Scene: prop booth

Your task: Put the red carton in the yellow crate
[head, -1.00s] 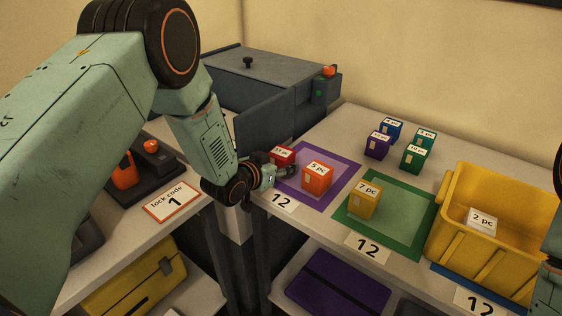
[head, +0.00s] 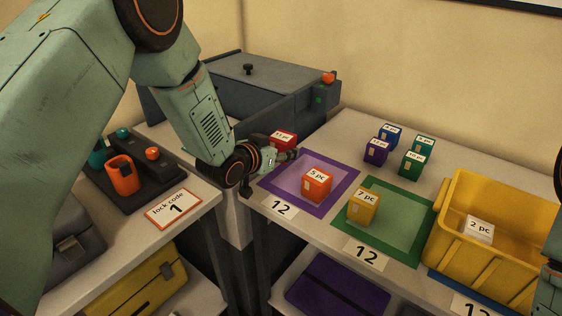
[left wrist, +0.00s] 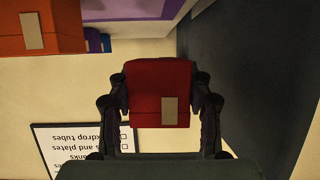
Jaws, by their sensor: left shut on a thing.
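The red carton (head: 284,139), marked 11 pc, is held in my left gripper (head: 287,154) near the back left corner of the purple mat. In the left wrist view the red carton (left wrist: 158,88) sits between the two fingers, which touch it on both sides. The gripper hides its lower part in the head view. The yellow crate (head: 472,258) stands at the right of the table, well apart from the carton. A white carton (head: 479,229) marked 2 pc lies inside it. My right gripper is not in view.
An orange carton (head: 317,184) stands on the purple mat (head: 290,196). A yellow carton (head: 364,206) stands on the green mat (head: 412,212), between there and the crate. Several small cartons stand behind. A grey bin (head: 235,85) is at the back left.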

